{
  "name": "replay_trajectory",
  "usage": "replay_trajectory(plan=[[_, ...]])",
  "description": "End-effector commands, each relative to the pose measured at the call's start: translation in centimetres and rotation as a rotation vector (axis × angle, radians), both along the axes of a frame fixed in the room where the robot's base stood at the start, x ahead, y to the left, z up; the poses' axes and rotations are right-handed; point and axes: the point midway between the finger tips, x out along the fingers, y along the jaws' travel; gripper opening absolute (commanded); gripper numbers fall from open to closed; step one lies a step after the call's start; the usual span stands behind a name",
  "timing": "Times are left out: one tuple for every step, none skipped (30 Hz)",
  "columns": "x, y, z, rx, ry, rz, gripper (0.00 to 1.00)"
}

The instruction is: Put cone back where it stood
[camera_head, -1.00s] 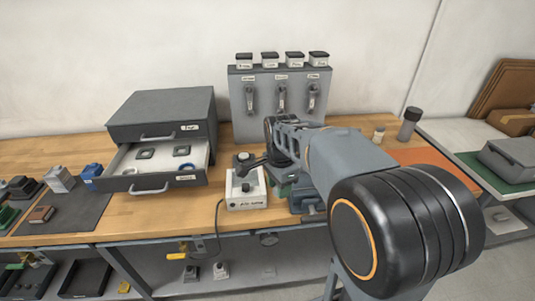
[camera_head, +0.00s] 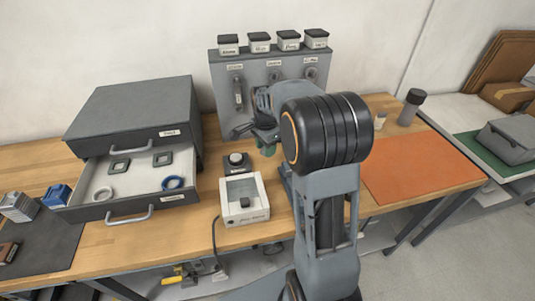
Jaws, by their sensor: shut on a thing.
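My gripper (camera_head: 247,133) is in front of the grey panel, above the bench and behind the white box. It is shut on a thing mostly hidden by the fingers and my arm. A small green piece (camera_head: 267,149) shows just below the gripper; I cannot tell whether it is held or stands behind. I cannot make out a clear cone shape anywhere. A dark block with a pale round knob (camera_head: 236,159) sits on the bench below and left of the gripper.
The white box (camera_head: 244,207) with a cable stands in front. An open drawer (camera_head: 110,208) holding rings and square pieces juts out at left. An orange mat (camera_head: 415,168) lies clear at right.

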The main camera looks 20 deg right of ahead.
Motion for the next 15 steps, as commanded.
replay_trajectory(plan=[[0.6,-0.5,-1.1,0.001,0.005,-0.001,0.13],[0.9,-0.7,-1.6,0.001,0.005,0.0,0.13],[1.4,-0.9,-2.3,0.001,0.004,0.0,0.13],[1.7,-1.1,-2.7,0.001,0.004,0.001,0.13],[2.0,-1.3,-3.1,0.0,0.003,0.001,0.13],[2.3,-1.5,-3.6,0.0,0.003,0.001,0.13],[2.5,-1.6,-3.9,0.001,0.002,0.001,0.13],[2.7,-1.8,-4.2,0.001,0.002,0.001,0.13],[3.0,-1.9,-4.4,0.0,0.001,0.001,0.13],[3.1,-2.0,-4.6,0.0,0.001,0.002,0.13],[3.2,-2.1,-4.8,0.001,0.001,0.002,0.13],[3.3,-2.1,-4.9,0.001,0.001,0.002,0.13],[3.3,-2.2,-5.0,0.0,0.001,0.002,0.13],[3.4,-2.2,-5.0,0.0,0.0,0.002,0.13],[3.4,-2.2,-5.1,0.0,0.0,0.002,0.13]])
